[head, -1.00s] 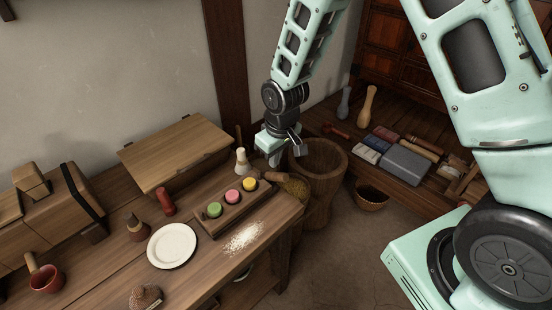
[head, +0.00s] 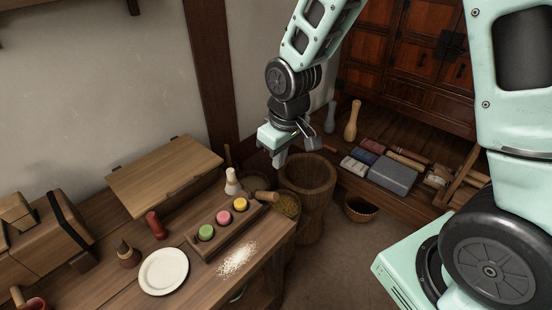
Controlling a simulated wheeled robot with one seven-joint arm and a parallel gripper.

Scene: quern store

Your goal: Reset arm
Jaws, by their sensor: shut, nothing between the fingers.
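My arm comes in from the upper right of the head view and bends down to my gripper (head: 280,160). My gripper points down, shut and empty. In the picture it hangs just right of the white whisk (head: 232,183) and above the left rim of the wooden mortar (head: 308,180). It appears clear of both, in the air. The fingertips are small in this view.
The wooden table (head: 205,268) holds a white plate (head: 163,271), a tray (head: 204,247) with green, pink and yellow sweets, spilled white powder (head: 236,260) and a lidded box (head: 165,172). Behind stands a low shelf with a grey box (head: 393,175). Floor is clear below the basket (head: 360,209).

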